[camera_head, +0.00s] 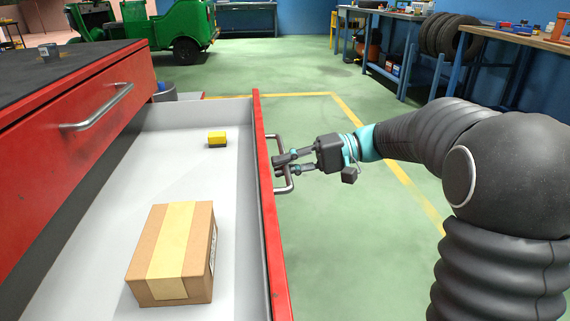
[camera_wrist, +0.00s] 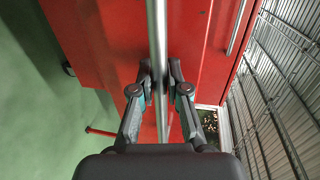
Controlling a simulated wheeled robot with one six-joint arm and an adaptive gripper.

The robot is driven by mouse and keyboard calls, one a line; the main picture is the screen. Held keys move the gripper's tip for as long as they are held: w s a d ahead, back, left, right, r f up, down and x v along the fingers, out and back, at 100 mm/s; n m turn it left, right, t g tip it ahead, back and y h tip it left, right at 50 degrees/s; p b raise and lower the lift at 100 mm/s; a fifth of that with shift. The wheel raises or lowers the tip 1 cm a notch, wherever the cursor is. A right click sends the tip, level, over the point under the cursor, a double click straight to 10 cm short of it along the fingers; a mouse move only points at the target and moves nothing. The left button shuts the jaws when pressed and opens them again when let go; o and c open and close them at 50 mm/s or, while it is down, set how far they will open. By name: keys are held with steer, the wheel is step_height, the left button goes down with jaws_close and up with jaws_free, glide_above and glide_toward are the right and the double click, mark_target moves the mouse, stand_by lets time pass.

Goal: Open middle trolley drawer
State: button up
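The red trolley (camera_head: 70,135) stands at the left, with a closed upper drawer front (camera_head: 60,150) and its metal handle (camera_head: 100,110). Below it, a drawer with a light grey inside (camera_head: 110,205) is pulled far out; its red front (camera_head: 266,200) faces right. My gripper (camera_head: 281,164) is at this drawer's metal handle (camera_head: 285,145). In the wrist view, my gripper (camera_wrist: 160,88) has one finger on each side of the handle bar (camera_wrist: 157,40), closed in close against it. Lower drawers are hidden in the head view.
Green floor (camera_head: 340,260) is free to the right. Workbenches, tires (camera_head: 450,36) and a green vehicle (camera_head: 165,25) stand behind.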

steer(key=o, duration=0.3)
steer(key=shift+d, duration=0.1)
steer(key=v, duration=1.2)
steer(key=shift+f, duration=0.1)
